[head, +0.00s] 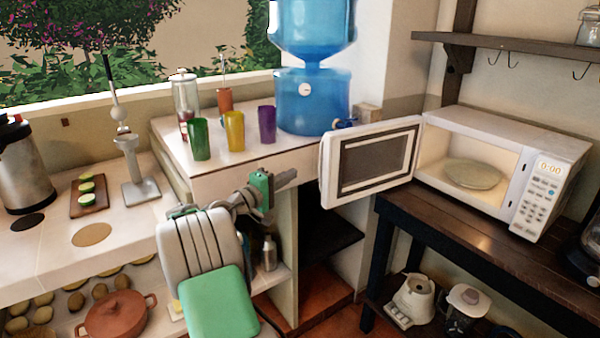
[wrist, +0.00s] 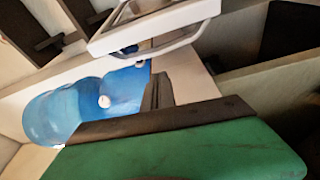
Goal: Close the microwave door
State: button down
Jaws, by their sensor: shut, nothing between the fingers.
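The white microwave (head: 525,150) stands on a dark wooden table with its door (head: 334,176) swung wide open to the left. Its lit inside shows a round glass plate (head: 474,174). My gripper (head: 292,177) is shut and empty, left of the door's free edge and a little apart from it in the head view. In the wrist view the white door frame and its handle (wrist: 170,48) show at the top, above the dark finger and green body of my gripper (wrist: 165,122). Contact with the door is not seen.
A blue water dispenser (head: 312,100) stands on the counter behind the door, with green, yellow and purple cups (head: 267,124) beside it. A dark shelf (head: 500,43) hangs above the microwave.

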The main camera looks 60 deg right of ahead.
jog(key=x, duration=0.9)
jog(key=shift+d, duration=0.15)
jog(key=shift+s, duration=0.1)
